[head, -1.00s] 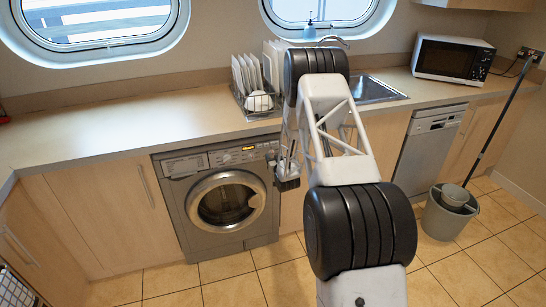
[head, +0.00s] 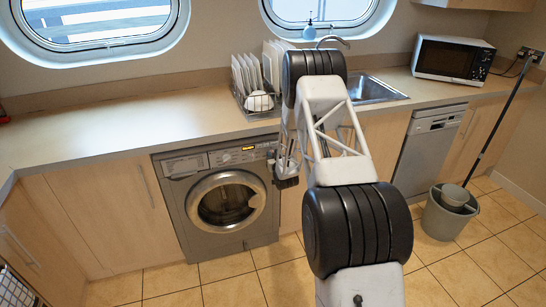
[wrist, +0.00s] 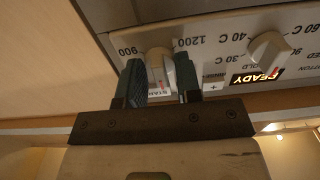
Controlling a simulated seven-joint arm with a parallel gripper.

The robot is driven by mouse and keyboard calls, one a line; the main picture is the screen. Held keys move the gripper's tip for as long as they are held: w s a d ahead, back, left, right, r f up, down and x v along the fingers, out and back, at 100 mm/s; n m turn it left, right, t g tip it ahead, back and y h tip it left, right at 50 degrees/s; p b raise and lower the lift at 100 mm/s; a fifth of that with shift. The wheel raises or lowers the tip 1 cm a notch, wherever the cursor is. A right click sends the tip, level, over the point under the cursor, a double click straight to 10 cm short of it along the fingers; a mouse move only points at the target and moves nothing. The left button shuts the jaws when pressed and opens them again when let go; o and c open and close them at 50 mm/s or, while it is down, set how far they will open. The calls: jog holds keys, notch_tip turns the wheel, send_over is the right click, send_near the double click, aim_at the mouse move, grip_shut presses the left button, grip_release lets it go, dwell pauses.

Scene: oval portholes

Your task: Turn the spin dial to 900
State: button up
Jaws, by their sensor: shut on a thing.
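The washing machine (head: 183,232) stands under the counter, with its control panel along the top. In the wrist view the panel shows upside down. The white spin dial (wrist: 158,58) sits between the "900" label on the left and the "1200" label on the right. My gripper (wrist: 160,76) is shut on this dial, with one dark green finger on each side. The fingers hide part of the dial, and where its pointer stands is hard to tell. In the head view my gripper (head: 286,168) is at the right end of the panel, and the dial is hidden.
A second white knob (wrist: 268,50) with temperature labels is right of my gripper, above a lit "READY" display (wrist: 256,76). The counter (head: 120,119) edge runs just above the panel. A dish rack (head: 262,103) stands on the counter.

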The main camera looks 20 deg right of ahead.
jog(key=shift+m, duration=12.4)
